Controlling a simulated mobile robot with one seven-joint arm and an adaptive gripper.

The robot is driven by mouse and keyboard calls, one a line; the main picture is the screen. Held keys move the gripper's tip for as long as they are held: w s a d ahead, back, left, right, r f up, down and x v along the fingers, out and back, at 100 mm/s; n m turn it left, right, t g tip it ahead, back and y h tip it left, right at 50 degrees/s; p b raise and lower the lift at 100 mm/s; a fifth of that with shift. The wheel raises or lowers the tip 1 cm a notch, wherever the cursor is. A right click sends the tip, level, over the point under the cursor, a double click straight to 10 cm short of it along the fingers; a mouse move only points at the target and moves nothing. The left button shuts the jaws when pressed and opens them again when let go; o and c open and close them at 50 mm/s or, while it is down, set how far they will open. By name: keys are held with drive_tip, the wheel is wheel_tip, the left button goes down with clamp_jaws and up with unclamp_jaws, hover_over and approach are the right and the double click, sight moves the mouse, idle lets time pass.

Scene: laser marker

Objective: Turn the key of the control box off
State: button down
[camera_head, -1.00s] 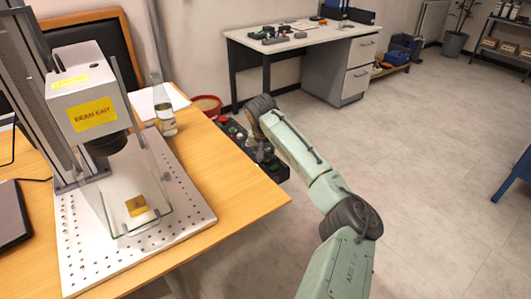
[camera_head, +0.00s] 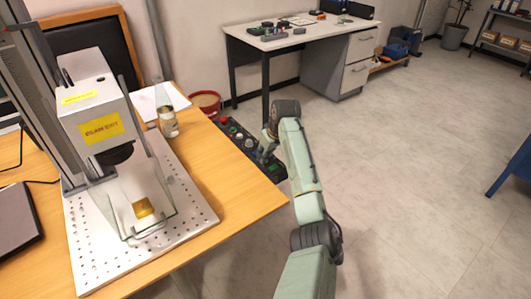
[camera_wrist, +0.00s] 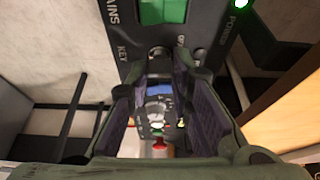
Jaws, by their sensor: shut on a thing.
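The dark control box (camera_head: 277,172) sits at the right edge of the wooden table, with coloured buttons along its top. In the wrist view, the box panel (camera_wrist: 203,14) carries a large green MAINS switch (camera_wrist: 162,11), a lit green POWER lamp (camera_wrist: 240,3) and the lettering KEY. My gripper (camera_head: 264,157) is down at the box. In the wrist view, its two dark fingers (camera_wrist: 157,70) stand on either side of the key spot, just below the switch. It is shut on the key, which is mostly hidden between the fingers, so its turn position cannot be told.
The wooden table (camera_head: 240,203) holds a laser marker (camera_head: 95,112) on a perforated plate (camera_head: 205,218), and a glass bottle (camera_head: 165,115). A red bin (camera_head: 207,104) stands behind the box. A white desk (camera_head: 300,37) is at the back.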

drive_tip(key=n+g+y+b, duration=0.1)
drive_tip(key=n, duration=0.4)
drive_tip(key=shift+w+n, duration=0.15)
drive_tip(key=shift+n, duration=0.15)
drive_tip(key=shift+n+g+y+b, duration=0.4)
drive_tip(key=shift+n+g+b, duration=0.55)
drive_tip(key=shift+n, duration=0.55)
drive_tip(key=shift+r, duration=0.1)
drive_tip(key=c, duration=1.4)
unclamp_jaws()
drive_tip(key=shift+c, duration=0.2)
drive_tip(key=v, duration=1.2)
